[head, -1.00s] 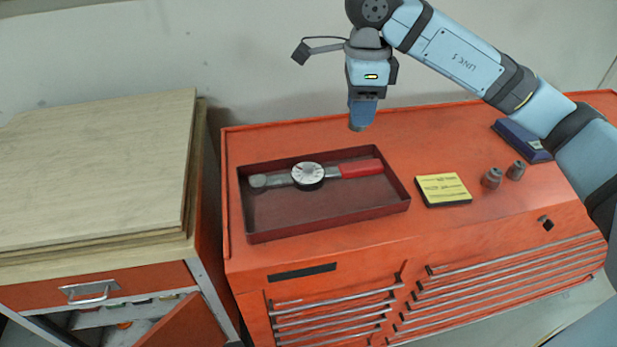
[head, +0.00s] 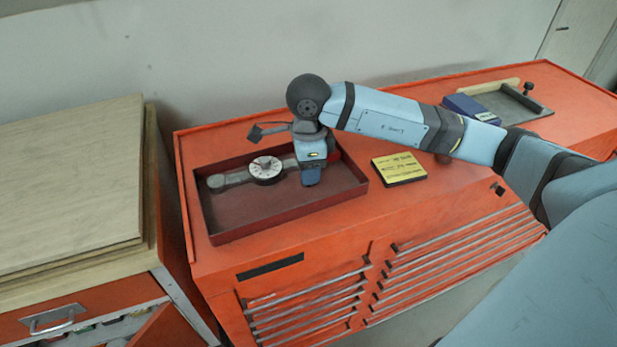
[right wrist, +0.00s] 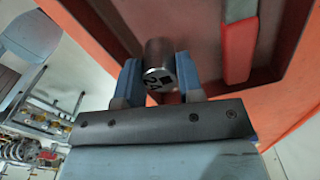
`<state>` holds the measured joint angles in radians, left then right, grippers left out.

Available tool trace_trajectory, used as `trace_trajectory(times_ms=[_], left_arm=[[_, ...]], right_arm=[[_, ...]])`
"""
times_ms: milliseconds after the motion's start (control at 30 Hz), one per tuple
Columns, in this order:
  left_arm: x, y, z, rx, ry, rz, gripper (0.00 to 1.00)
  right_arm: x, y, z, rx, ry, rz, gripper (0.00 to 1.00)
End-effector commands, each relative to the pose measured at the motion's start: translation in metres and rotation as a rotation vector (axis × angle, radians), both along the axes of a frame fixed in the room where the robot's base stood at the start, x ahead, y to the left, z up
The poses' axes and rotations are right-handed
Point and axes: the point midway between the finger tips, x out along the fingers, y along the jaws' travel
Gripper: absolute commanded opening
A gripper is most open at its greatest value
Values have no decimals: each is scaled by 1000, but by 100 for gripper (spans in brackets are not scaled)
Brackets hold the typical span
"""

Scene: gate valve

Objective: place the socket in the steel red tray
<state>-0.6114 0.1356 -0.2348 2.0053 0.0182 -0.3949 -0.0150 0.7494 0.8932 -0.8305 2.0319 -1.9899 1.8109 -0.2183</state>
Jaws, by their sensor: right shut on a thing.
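The dark red steel tray (head: 262,218) lies on the orange tool chest in the head view. A torque wrench with a round white dial (head: 266,168) lies in it along the back. My right gripper (head: 311,181) is over the right part of the tray. In the right wrist view, my right gripper (right wrist: 160,82) is shut on a grey metal socket (right wrist: 159,56) marked "24". The tray floor (right wrist: 195,30) and the wrench's red handle (right wrist: 238,52) show beyond it. The socket is hidden in the head view. I cannot tell whether it touches the tray floor. My left gripper is out of view.
A yellow-labelled box (head: 399,168) lies right of the tray on the orange chest (head: 300,245). A blue box (head: 470,107) and a small dark tray (head: 520,104) are farther right. A wooden-topped cabinet (head: 75,185) stands to the left.

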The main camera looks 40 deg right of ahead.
Motion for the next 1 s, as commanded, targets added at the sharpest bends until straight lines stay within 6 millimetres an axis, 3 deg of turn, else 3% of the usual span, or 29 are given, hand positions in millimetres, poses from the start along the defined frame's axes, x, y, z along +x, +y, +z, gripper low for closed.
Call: trace_trajectory(times_ms=[200, 567, 600, 700, 1000], left_arm=[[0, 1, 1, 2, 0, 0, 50], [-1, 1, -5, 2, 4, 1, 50], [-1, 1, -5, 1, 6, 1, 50], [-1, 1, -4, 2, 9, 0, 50], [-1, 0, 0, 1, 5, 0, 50]], right_arm=[[-1, 0, -32, -1, 3, -1, 8], [0, 0, -38, -1, 0, 0, 8], [0, 0, -38, 0, 1, 0, 37], [0, 0, -36, 0, 1, 0, 60], [0, 0, -35, 0, 1, 0, 60]])
